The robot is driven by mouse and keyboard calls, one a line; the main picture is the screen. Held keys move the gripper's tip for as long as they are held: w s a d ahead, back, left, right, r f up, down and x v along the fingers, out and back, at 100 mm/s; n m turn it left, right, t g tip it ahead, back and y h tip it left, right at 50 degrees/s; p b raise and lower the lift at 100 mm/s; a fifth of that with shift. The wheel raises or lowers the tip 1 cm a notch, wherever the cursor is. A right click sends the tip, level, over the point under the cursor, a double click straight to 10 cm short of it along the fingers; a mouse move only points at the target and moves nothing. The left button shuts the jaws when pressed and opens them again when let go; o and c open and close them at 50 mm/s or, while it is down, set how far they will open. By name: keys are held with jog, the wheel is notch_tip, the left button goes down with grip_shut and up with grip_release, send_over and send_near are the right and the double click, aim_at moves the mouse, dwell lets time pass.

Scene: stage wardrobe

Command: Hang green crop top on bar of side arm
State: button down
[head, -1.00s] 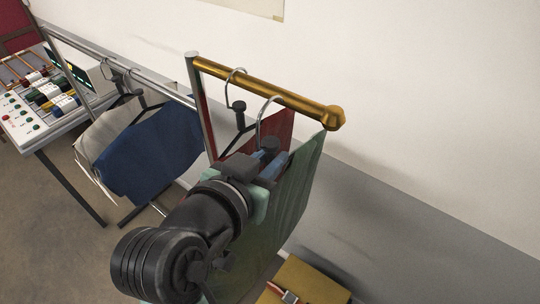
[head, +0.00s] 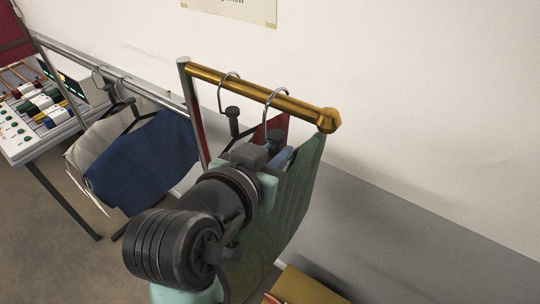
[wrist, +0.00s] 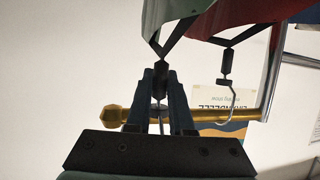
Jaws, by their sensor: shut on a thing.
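The green crop top (head: 300,185) hangs from a dark hanger with a metal hook (head: 270,108). My gripper (head: 272,150) is shut on that hanger's neck just below the hook; the wrist view shows the fingers on either side of the neck (wrist: 160,76). The hook's curved top is level with the gold bar of the side arm (head: 240,84), near its knobbed free end. I cannot tell whether the hook rests on the bar. The gold bar crosses behind the fingers in the wrist view (wrist: 120,116). My arm hides part of the crop top.
A red garment (head: 270,130) hangs on the gold bar, left of the green one. Blue (head: 150,165) and white (head: 88,150) garments hang on the grey rail (head: 85,57). A control table (head: 25,135) stands at left. A yellow box (head: 300,288) sits below. Right is clear.

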jog(key=shift+w+d, duration=0.7)
jog(key=shift+w, duration=0.25)
jog(key=shift+w+d, duration=0.7)
jog(key=shift+w, duration=0.2)
jog(key=shift+f+b, duration=1.15)
jog(key=shift+f, duration=0.15)
jog(key=c, duration=0.7)
grip_release()
jog(key=shift+f, duration=0.1)
jog(key=shift+s, duration=0.1)
